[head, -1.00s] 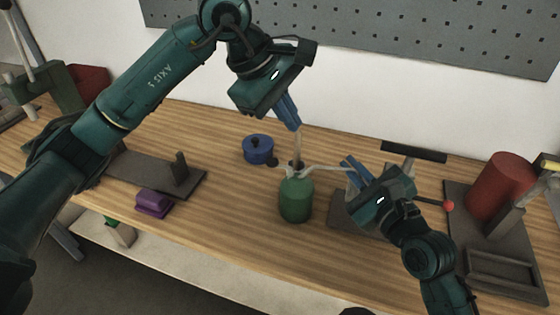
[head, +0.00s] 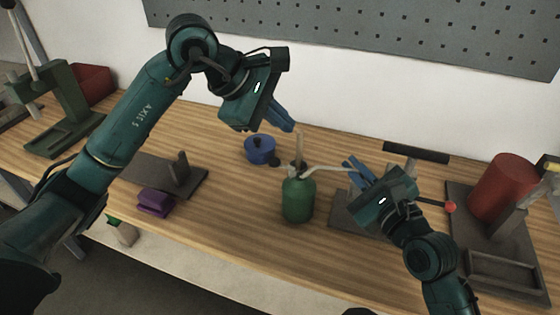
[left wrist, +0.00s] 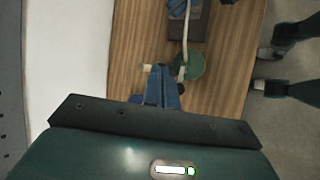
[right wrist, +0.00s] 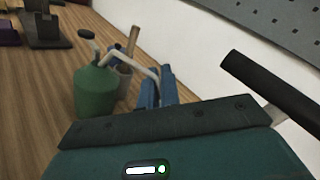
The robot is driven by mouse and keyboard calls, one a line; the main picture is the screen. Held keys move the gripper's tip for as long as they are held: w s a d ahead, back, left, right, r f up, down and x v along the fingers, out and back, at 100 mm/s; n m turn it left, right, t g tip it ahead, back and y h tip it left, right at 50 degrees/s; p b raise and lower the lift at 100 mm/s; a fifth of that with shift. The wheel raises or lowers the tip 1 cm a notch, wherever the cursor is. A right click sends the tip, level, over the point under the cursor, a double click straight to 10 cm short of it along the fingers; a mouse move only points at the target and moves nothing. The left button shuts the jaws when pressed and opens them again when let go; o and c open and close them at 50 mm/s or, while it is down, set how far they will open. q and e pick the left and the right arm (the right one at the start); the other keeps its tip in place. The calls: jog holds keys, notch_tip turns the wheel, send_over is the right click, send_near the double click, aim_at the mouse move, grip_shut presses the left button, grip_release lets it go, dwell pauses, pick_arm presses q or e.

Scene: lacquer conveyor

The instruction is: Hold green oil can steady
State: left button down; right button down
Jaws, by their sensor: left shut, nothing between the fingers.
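The green oil can (head: 298,200) stands upright on the wooden bench; its pale thin spout reaches right. My right gripper (head: 350,162) is at the spout's outer end, its fingers closed around it with a narrow gap. In the right wrist view the green can (right wrist: 95,92) stands left of the fingers (right wrist: 158,80), with the spout running to them. My left gripper (head: 289,125) is shut and empty, above and behind the can, apart from it. The left wrist view shows the can's top (left wrist: 191,66) beyond the shut fingers (left wrist: 160,72).
A wooden handle (right wrist: 132,40) stands in a grey cup (right wrist: 124,78) close behind the can, near my left fingers. A blue pot (head: 259,150) and purple block (head: 154,202) lie left. A red cylinder (head: 500,187) stands right. Bare bench lies in front of the can.

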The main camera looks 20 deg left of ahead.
aim_at(275, 164)
pick_arm(q)
jog(key=shift+a+f, duration=0.25)
jog(key=shift+f, duration=1.35)
jog(key=shift+a+f, duration=0.2)
jog(key=shift+f, duration=1.4)
jog(key=shift+f, duration=0.4)
jog(key=shift+a+f, duration=0.15)
jog(key=shift+f, duration=0.55)
jog(key=shift+r, duration=0.15)
dwell(0.4)
jog(key=shift+r, duration=1)
jog(key=shift+d+r, duration=0.25)
jog(key=shift+r, duration=1)
jog(key=shift+d+r, duration=0.25)
jog(key=shift+r, duration=1)
